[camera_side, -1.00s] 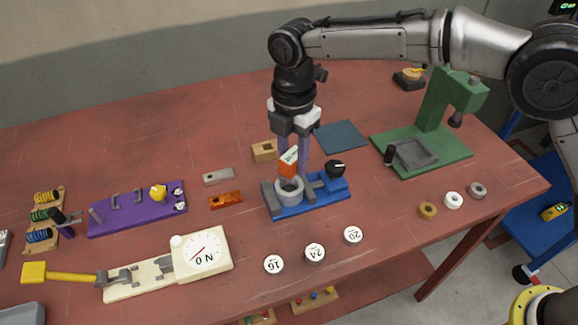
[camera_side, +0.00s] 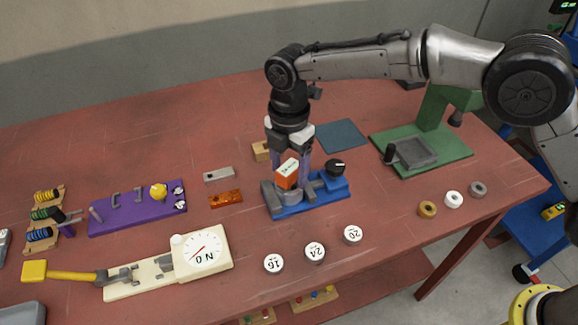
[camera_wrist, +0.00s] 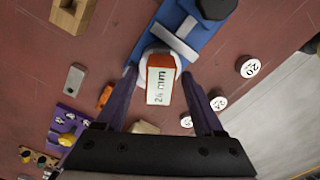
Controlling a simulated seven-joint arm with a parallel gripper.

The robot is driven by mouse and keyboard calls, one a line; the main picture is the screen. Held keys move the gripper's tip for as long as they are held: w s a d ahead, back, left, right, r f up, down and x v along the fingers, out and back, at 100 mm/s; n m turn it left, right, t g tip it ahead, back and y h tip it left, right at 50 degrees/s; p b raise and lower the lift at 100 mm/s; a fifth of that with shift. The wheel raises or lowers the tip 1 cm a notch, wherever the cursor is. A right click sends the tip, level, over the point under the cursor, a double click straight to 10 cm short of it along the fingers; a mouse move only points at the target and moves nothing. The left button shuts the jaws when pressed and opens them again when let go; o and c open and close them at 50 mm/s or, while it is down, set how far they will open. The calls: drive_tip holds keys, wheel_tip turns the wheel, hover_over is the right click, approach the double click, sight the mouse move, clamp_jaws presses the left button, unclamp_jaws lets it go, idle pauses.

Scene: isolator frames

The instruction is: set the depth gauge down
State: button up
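The depth gauge (camera_side: 288,173) is an orange block with a white label. Its "24 mm" print reads in the wrist view (camera_wrist: 161,82). It stands at the grey round cup (camera_side: 287,198) on the blue fixture (camera_side: 318,200), covering most of the cup's top. I cannot tell how its underside meets the cup. My gripper (camera_side: 291,167) is right over the fixture, pointing down. In the wrist view its purple fingers (camera_wrist: 160,73) are on either side of the gauge, with gaps showing, so it looks open around the gauge.
A black knob (camera_side: 335,167) rises from the fixture's right end. White discs marked 16, 24 (camera_side: 314,252) and 20 lie in front. A wooden block (camera_side: 261,151) is behind. The cream dial gauge (camera_side: 203,250) and purple board (camera_side: 130,208) are left, the green press (camera_side: 432,130) right.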

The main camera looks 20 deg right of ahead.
sight(290, 168)
idle(0.3)
wheel_tip(290, 168, up, 14)
idle(0.4)
drive_tip(key=shift+s, duration=0.1)
